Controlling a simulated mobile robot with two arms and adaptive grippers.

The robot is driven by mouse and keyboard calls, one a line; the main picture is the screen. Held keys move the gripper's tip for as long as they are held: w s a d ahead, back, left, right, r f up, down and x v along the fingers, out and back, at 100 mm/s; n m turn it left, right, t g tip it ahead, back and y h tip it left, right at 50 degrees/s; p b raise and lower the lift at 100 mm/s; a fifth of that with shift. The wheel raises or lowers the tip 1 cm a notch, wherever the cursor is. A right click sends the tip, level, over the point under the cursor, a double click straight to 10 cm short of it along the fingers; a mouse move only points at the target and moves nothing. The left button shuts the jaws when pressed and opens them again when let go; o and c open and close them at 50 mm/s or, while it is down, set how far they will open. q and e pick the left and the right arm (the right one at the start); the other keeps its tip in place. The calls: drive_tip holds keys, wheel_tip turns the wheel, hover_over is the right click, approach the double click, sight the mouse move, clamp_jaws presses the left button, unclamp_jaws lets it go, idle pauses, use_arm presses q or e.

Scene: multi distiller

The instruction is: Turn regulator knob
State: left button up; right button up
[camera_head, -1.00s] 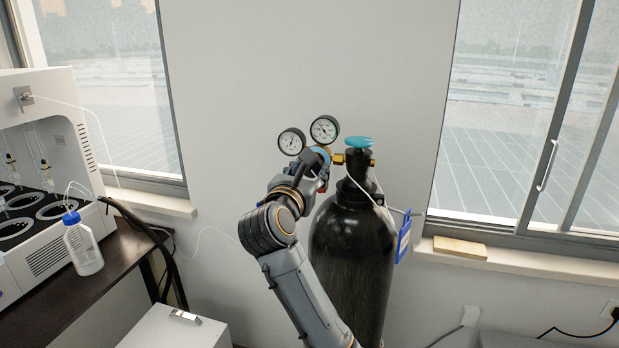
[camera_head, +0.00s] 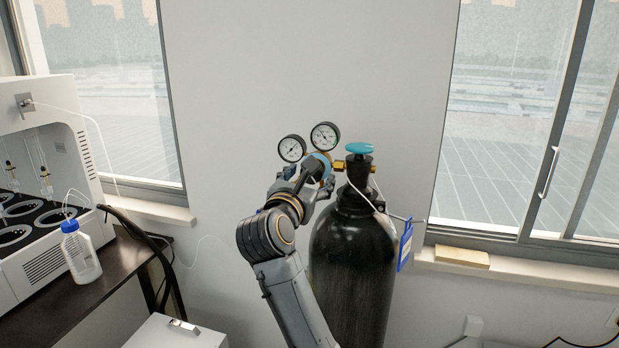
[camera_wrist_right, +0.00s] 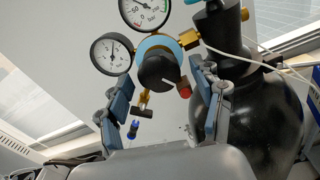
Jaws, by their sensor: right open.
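The regulator has a black knob (camera_wrist_right: 157,72) with a white mark, in front of a light blue ring (camera_wrist_right: 158,46). The blue ring also shows in the head view (camera_head: 321,160), where my gripper partly covers the regulator. My right gripper (camera_wrist_right: 161,74) is open, with one finger on each side of the knob in the wrist view. Gaps show between the fingers and the knob; I cannot tell the exact depth. In the head view my right gripper (camera_head: 313,174) is in front of the regulator. My left gripper is not in view.
Two round gauges (camera_head: 292,148) (camera_head: 325,136) sit above the regulator. A black gas cylinder (camera_head: 352,255) with a teal valve handwheel (camera_head: 359,148) stands to the right, with a blue tag (camera_head: 405,245). A white distiller (camera_head: 45,190) and a bottle (camera_head: 80,252) are at left.

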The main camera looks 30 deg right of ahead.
drive_tip(key=v, duration=0.7)
idle(0.3)
